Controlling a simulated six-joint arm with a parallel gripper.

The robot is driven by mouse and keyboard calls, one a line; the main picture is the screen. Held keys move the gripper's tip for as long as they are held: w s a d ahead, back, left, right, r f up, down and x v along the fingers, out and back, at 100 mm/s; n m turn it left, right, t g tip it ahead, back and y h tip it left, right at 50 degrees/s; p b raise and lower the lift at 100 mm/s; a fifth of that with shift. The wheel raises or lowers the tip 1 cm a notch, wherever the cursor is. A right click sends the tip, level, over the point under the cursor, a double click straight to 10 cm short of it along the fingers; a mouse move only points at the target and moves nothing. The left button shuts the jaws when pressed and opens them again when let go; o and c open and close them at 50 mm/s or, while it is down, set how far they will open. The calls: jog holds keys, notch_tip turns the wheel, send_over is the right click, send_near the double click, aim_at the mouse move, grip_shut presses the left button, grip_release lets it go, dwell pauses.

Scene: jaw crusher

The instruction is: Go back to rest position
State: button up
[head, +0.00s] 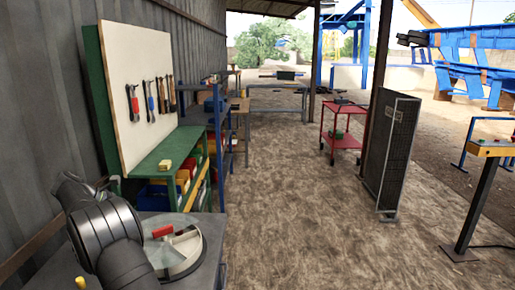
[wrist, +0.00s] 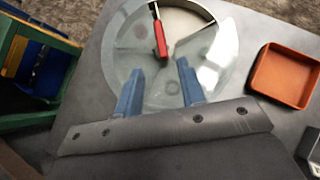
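My gripper (wrist: 158,88) shows in the wrist view with its two blue fingers apart and nothing between them. It is above the table (wrist: 95,115), over the near part of a round glass-like dish (wrist: 125,95). In the head view my dark arm is at the lower left and the fingers cannot be made out. A tool with a red handle (wrist: 160,38) lies at the dish, just beyond the fingertips and apart from them.
An orange square tray (wrist: 258,75) sits on the table right of the dish. A dark object (wrist: 313,150) is at the right edge. In the head view a green workbench (head: 165,150) with a tool board stands beyond the table.

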aim_at(162, 228)
jog(key=x, duration=1.3)
jog(key=shift+w+d+f, duration=0.15)
jog(key=shift+d+f, duration=0.1)
jog(key=shift+r+n+t+y, duration=0.15)
jog(key=shift+n+t+y, duration=0.15)
jog(key=shift+n+t, duration=0.3)
jog(key=shift+n+t+y, duration=0.7)
jog(key=shift+n+y, duration=0.4)
jog(key=shift+n, duration=0.8)
